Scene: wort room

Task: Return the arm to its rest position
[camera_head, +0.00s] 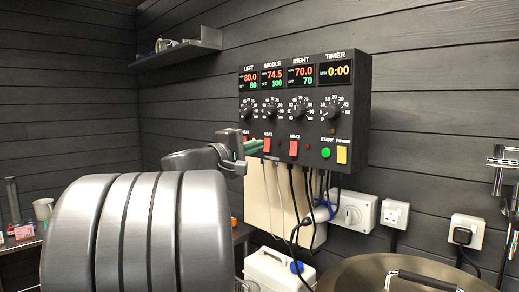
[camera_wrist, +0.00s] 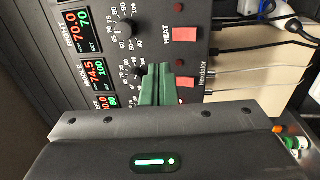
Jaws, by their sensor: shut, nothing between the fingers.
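My gripper (camera_head: 256,147) is up close to the lower edge of the black control panel (camera_head: 352,100), by the middle column. Its green fingers (camera_wrist: 158,86) are together with nothing between them. In the wrist view they point at the panel beside the middle red heat switch (camera_wrist: 185,82) and partly cover the middle dial. I cannot tell whether they touch the panel. My arm is stretched out from the lower left of the head view and hides part of the room.
Cables hang below the panel past a cream box (camera_head: 258,200). A white container (camera_head: 268,268) and a large lidded pot (camera_head: 350,280) stand below. A wall shelf (camera_head: 190,50) is at upper left. A bench with small items (camera_head: 25,231) is at far left.

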